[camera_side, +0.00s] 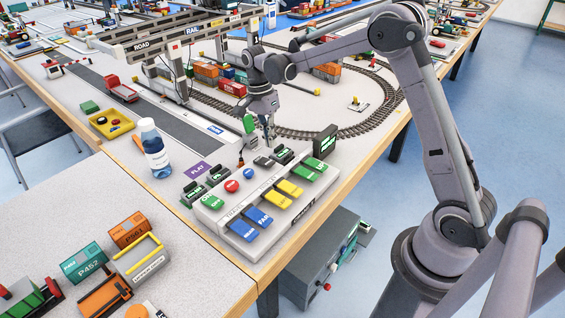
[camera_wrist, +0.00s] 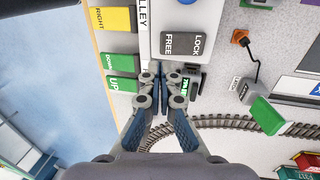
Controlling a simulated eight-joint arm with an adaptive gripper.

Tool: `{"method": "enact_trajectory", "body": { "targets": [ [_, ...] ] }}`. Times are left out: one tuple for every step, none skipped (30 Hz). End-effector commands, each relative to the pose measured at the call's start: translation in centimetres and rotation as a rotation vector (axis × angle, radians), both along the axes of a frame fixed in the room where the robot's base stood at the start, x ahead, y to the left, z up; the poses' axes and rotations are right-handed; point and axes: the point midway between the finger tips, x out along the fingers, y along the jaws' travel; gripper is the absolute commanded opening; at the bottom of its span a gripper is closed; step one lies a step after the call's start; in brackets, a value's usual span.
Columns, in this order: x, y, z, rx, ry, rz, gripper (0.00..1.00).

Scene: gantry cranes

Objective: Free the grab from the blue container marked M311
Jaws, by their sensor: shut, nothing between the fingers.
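My gripper (camera_side: 268,140) is shut and empty, low over the far end of the crane control panel (camera_side: 225,222). In the wrist view its fingertips (camera_wrist: 163,72) are just beside the dark grey rocker (camera_wrist: 182,43), marked FREE on the left and LOCK on the right. I cannot tell whether they touch anything. Part of the rocker's small lit green indicator (camera_wrist: 188,86) shows beside the fingertips. A blue container (camera_side: 228,72) stands among others by the rails, but its marking is too small to read. I cannot make out the grab.
The panel has blue (camera_side: 245,231), yellow (camera_side: 290,188) and green (camera_side: 315,165) keys. A dark display (camera_side: 325,141) stands at its right. A water bottle (camera_side: 154,148) stands to the left. A crane gantry (camera_side: 180,45) spans road and rail behind my gripper.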

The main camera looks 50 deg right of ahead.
Motion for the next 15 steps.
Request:
{"method": "enact_trajectory", "body": {
  "targets": [
    [-0.2,0.0,-0.9,0.0,0.0,0.0,0.0],
    [-0.3,0.0,-1.3,0.0,0.0,0.0,0.0],
    [-0.4,0.0,-1.9,0.0,0.0,0.0,0.0],
    [-0.5,0.0,-2.3,-0.001,0.0,0.0,0.0],
    [-0.5,0.0,-2.7,-0.001,-0.001,0.0,0.0],
    [-0.6,0.0,-3.1,-0.001,-0.001,0.0,0.0],
    [-0.7,0.0,-3.4,-0.001,-0.001,0.0,0.0],
    [-0.7,0.0,-3.7,-0.001,-0.001,0.0,0.0],
    [-0.8,0.0,-4.0,-0.001,-0.001,0.0,0.0],
    [-0.8,0.0,-4.2,-0.001,-0.001,0.0,0.0],
    [-0.9,0.0,-4.3,-0.001,-0.001,0.0,0.0],
    [-0.9,0.0,-4.5,-0.001,-0.001,0.0,0.0],
    [-0.9,0.0,-4.6,-0.001,-0.001,-0.001,0.0],
    [-0.9,0.0,-4.7,-0.001,-0.001,-0.001,0.0],
    [-0.9,0.0,-4.7,-0.001,-0.001,-0.001,0.0]
  ]
}}
